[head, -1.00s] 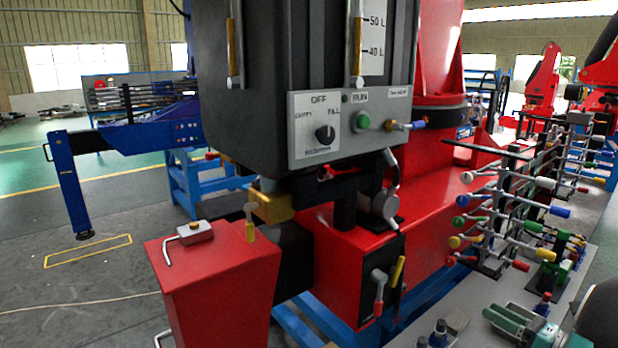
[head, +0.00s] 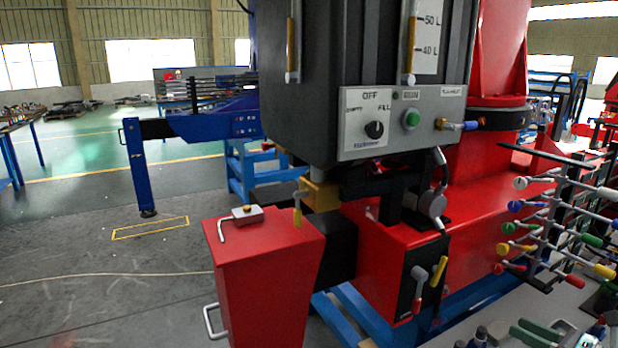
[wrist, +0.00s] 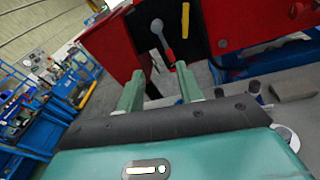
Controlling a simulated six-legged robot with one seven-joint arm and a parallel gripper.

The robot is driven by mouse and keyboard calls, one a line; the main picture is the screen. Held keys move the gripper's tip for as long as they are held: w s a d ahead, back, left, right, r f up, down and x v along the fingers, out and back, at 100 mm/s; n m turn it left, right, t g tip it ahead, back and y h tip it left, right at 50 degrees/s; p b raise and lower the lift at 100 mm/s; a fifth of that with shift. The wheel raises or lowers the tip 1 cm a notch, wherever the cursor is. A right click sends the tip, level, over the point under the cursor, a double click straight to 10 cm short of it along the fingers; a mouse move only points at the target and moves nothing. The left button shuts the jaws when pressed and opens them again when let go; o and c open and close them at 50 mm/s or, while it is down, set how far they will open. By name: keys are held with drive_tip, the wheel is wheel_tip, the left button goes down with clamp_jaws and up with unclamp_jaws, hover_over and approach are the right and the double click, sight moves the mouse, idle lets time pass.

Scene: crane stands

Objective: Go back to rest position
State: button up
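My gripper (wrist: 161,78) shows in the wrist view with its two green fingers spread apart and nothing held between them. Beyond the fingers is a grey lever with a red handle (wrist: 163,38) on a black panel. A yellow handle (wrist: 186,24) is beside it. The same grey lever with a red tip (head: 418,288) is on the black panel of the red machine, apart from my gripper.
A dark tank with a control panel (head: 400,122) fills the middle of the head view. A red box (head: 262,262) stands in front of it. A rack of coloured-handled levers (head: 548,217) is close on the right. The floor at left (head: 90,275) is mostly open, with a cable across it.

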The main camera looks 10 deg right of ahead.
drive_tip(key=w+a+r+n+g+y, duration=0.15)
drive_tip(key=a+n+g, duration=0.95)
drive_tip(key=a, duration=1.1)
drive_tip(key=s+a+r+n+h, duration=0.1)
drive_tip(key=s+a+n+h, duration=0.2)
drive_tip(key=a+n, duration=0.4)
drive_tip(key=s+a+r+n+t+h, duration=0.1)
drive_tip(key=s+a+n+h, duration=0.3)
drive_tip(key=n, duration=1.1)
drive_tip(key=a+h, duration=0.1)
drive_tip(key=a, duration=0.1)
drive_tip(key=shift+s+a+r+n+t, duration=0.15)
drive_tip(key=shift+a+r+n+t, duration=0.15)
drive_tip(key=shift+a, duration=0.1)
